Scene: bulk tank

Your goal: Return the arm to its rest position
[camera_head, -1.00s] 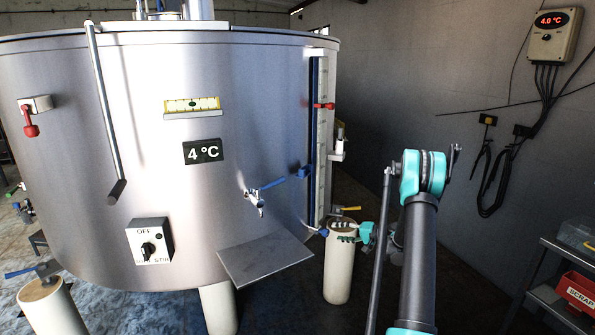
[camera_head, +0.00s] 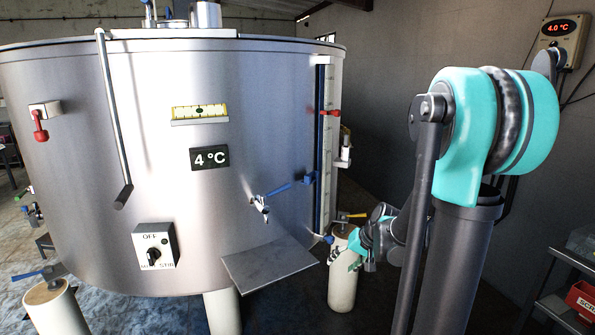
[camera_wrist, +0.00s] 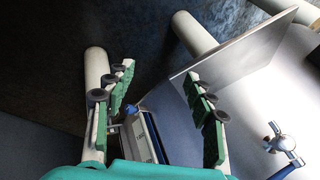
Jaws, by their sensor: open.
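My gripper (camera_head: 350,258) shows small in the head view, low at the right of the steel tank (camera_head: 110,240), in front of the right tank leg (camera_head: 343,285). My folded teal and black arm rises large at the right and hides part of the wrist. In the wrist view, my gripper (camera_wrist: 160,95) has its two green-padded fingers spread wide with nothing held. The lower end of the blue and white gauge strip (camera_wrist: 155,140) shows between and beyond them.
A blue-handled tap (camera_head: 262,202) and a tilted steel shelf (camera_head: 268,264) stick out from the tank front. A switch box (camera_head: 156,246) is to their left. A rack with a red bin (camera_head: 582,298) stands at the right edge, near my arm.

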